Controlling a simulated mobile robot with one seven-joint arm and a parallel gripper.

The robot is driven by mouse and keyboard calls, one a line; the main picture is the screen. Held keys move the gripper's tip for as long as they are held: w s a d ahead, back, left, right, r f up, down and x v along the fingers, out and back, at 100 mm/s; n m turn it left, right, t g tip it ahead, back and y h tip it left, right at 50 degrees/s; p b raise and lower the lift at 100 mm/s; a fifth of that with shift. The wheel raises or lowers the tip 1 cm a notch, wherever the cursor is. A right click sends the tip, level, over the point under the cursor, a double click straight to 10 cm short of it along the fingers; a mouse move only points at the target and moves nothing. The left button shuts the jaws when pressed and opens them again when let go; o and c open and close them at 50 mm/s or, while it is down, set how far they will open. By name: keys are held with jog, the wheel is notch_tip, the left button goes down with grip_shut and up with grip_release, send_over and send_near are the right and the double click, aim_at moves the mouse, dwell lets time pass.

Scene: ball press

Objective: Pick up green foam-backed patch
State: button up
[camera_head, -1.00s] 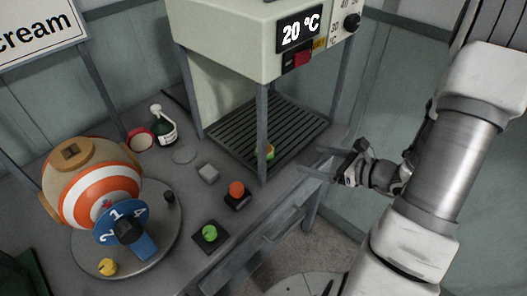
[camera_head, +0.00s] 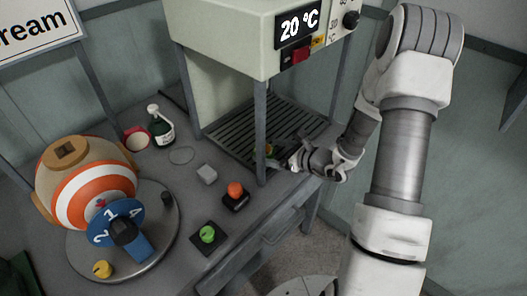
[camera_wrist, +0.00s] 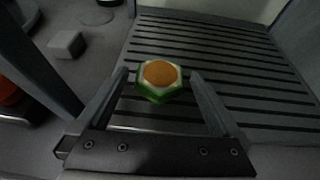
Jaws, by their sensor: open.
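The green foam-backed patch (camera_wrist: 160,83) lies on the slatted rack under the press housing. In the wrist view it is a small hexagonal piece with a green rim, a pale layer and an orange round top. My gripper (camera_wrist: 160,78) is open, with one finger on each side of the patch and a gap to each. In the head view my gripper (camera_head: 284,157) reaches in beside the front post, and only a small bit of the patch (camera_head: 269,149) shows there, the rest hidden by post and gripper.
The slatted rack (camera_head: 240,133) sits between posts of the heater housing (camera_head: 222,45). The near post (camera_head: 261,125) stands close left of my gripper. Left are a grey block (camera_head: 207,174), an orange button (camera_head: 235,189), a green button (camera_head: 207,233) and a striped ball (camera_head: 90,190).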

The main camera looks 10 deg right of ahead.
jog(key=shift+w+a+f, duration=0.25)
jog(key=shift+w+a, duration=0.05)
jog(key=shift+w, duration=0.15)
jog(key=c, duration=1.3)
jog(key=shift+o, duration=0.2)
jog(key=shift+r, duration=0.15)
